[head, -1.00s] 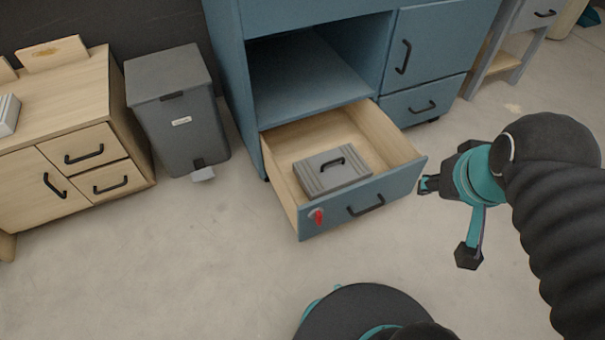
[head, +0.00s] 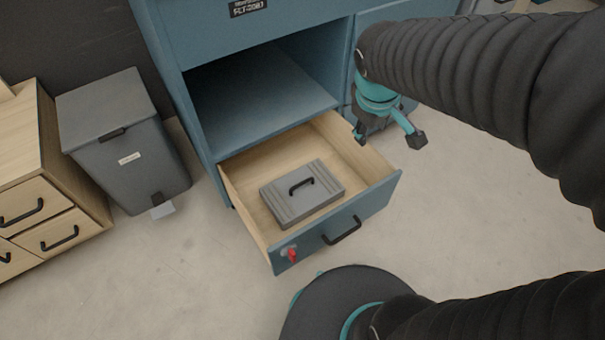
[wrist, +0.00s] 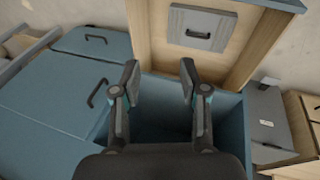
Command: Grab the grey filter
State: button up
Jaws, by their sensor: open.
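The grey filter (head: 302,192) is a flat ribbed grey block with a black handle on top. It lies in the open wooden drawer (head: 345,150) of the blue cabinet. The filter also shows at the top of the wrist view (wrist: 198,30), beyond the fingertips. My gripper (wrist: 158,72) is open and empty, with its two fingers spread. In the head view my gripper (head: 358,132) is above the drawer's back right corner, to the right of the filter and apart from it; part of it is hidden behind its own wrist.
The blue cabinet (head: 260,25) has an open shelf space above the drawer. A grey pedal bin (head: 125,150) and a wooden cabinet (head: 60,190) stand left.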

jog(key=w+a+f+n, duration=0.5)
jog(key=w+f, duration=0.1)
jog(key=n+g+h+b, duration=0.1)
jog(key=n+h, duration=0.1)
jog(key=n, duration=1)
send_over(301, 183)
jog(key=s+a, duration=0.2)
notch_tip(301, 183, down, 31)
jog(key=shift+w+d+f, duration=0.1)
jog(key=shift+w, duration=0.05)
jog(key=shift+w+b+x, duration=0.1)
jog(key=shift+b+x, duration=0.1)
jog(key=shift+x, duration=1.4)
jog(key=shift+w+b+x, duration=0.15)
jog(key=shift+x, duration=1.5)
jog(key=shift+d, duration=0.1)
grip_shut()
